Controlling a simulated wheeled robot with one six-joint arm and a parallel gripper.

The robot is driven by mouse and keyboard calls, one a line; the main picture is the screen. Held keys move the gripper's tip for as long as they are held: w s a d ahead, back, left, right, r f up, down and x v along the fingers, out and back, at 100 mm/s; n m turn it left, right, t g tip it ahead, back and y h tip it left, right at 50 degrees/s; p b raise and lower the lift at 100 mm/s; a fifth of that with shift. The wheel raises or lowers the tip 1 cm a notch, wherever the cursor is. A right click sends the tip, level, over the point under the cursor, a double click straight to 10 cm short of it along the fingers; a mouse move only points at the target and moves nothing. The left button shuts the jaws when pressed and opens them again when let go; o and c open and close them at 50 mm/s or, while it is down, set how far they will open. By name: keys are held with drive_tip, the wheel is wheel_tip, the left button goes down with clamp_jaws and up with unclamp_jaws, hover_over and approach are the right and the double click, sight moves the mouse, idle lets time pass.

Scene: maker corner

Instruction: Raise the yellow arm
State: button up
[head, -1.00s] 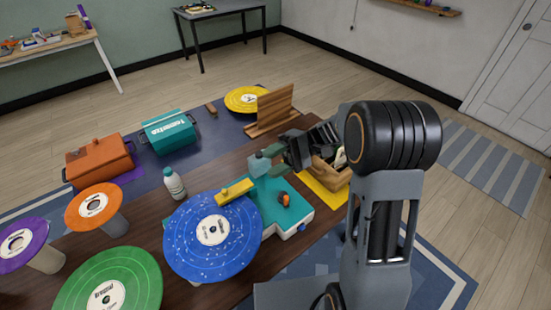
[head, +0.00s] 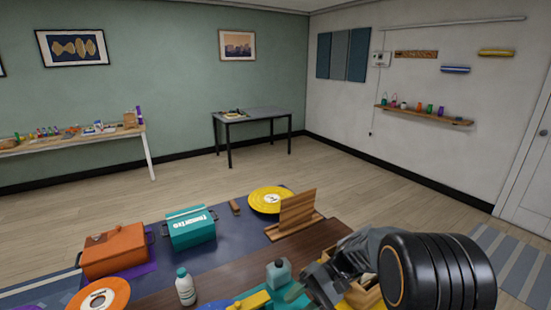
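The yellow arm (head: 253,300) shows at the bottom edge of the head view, partly cut off by the frame. It lies beside a sliver of the blue record (head: 222,304). A grey-teal block (head: 279,273) stands just behind the arm's right end. The teal player base under them is nearly all out of frame. My gripper (head: 303,291) is right of the yellow arm and the block, pointing left, with its tip near the block. The small view does not show whether it touches anything or how far its fingers are apart.
A white bottle (head: 185,288) and an orange record (head: 100,295) are at left front. An orange box (head: 114,250), a teal box (head: 190,228), a yellow record (head: 269,200) and a wooden stand (head: 294,214) are further back. A wooden crate (head: 365,296) is partly hidden by my arm.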

drive_tip(key=s+d+f+t+h, duration=0.2)
drive_tip(key=s+d+t+h, duration=0.2)
drive_tip(key=d+h, duration=0.25)
drive_tip(key=s+d+r+n+t+h, duration=0.1)
drive_tip(key=s+d+r+t+h, duration=0.1)
drive_tip(key=d+r+t+h, duration=0.2)
wheel_tip(320, 180, up, 3)
drive_tip(key=t+h, duration=0.1)
drive_tip(key=t, duration=0.2)
drive_tip(key=shift+s+n, duration=0.3)
drive_tip(key=shift+r+h, duration=0.1)
drive_tip(key=shift+h, duration=0.15)
